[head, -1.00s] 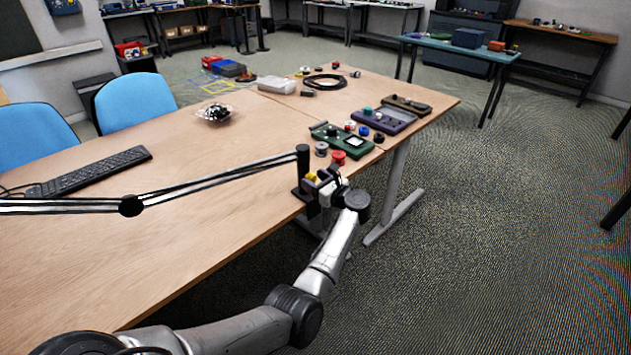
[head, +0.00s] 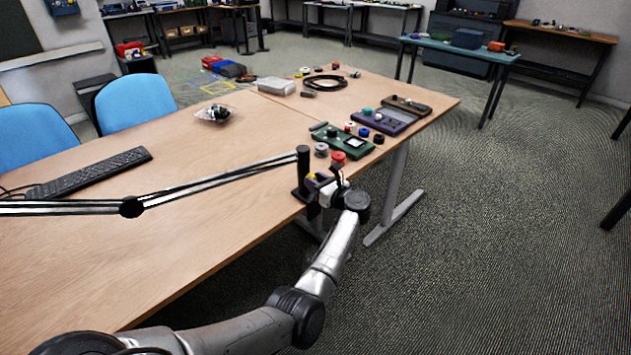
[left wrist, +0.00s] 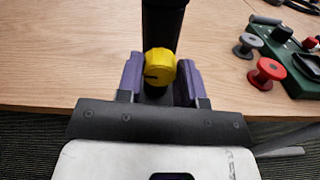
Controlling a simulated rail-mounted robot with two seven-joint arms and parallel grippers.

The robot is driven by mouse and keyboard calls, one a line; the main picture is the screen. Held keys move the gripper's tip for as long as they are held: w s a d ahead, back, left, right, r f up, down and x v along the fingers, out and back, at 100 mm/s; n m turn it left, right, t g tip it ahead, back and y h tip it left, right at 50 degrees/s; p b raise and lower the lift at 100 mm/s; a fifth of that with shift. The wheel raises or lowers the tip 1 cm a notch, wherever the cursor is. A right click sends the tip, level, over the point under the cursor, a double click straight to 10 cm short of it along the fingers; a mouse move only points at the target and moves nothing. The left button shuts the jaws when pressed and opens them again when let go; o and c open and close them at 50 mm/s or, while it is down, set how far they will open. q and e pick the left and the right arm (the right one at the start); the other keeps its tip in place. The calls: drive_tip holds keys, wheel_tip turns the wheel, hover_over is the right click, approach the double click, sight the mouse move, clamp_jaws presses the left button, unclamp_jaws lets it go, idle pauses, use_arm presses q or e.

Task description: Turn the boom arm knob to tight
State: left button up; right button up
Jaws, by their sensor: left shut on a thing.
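The boom arm (head: 200,184) reaches over the table from a black clamp post (head: 303,166) at the table's near right edge. The yellow knob (left wrist: 160,66) sits low on the black post (left wrist: 163,22) in the left wrist view, with a dark mark on its left side. My left gripper (left wrist: 161,82) is shut on the knob, with one purple finger on each side of it. In the head view the gripper (head: 318,182) is at the post's base and mostly covers the knob. My right gripper is not in view.
The wooden table (head: 220,170) carries a keyboard (head: 90,172), a bagged item (head: 217,113), a black cable coil (head: 326,83) and a green device (head: 342,144). Red (left wrist: 266,73) and grey (left wrist: 248,45) spools stand right of the post. Blue chairs (head: 135,101) line the far side.

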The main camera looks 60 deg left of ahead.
use_arm(q)
drive_tip(key=m+p, duration=0.6)
drive_tip(key=m, duration=1)
drive_tip(key=shift+w+f+m, duration=0.1)
drive_tip(key=shift+w+m, duration=0.05)
drive_tip(key=shift+m, duration=0.15)
idle(0.5)
drive_tip(key=o, duration=0.9)
drive_tip(key=shift+p+v, duration=1)
drive_tip(key=shift+v, duration=5.95)
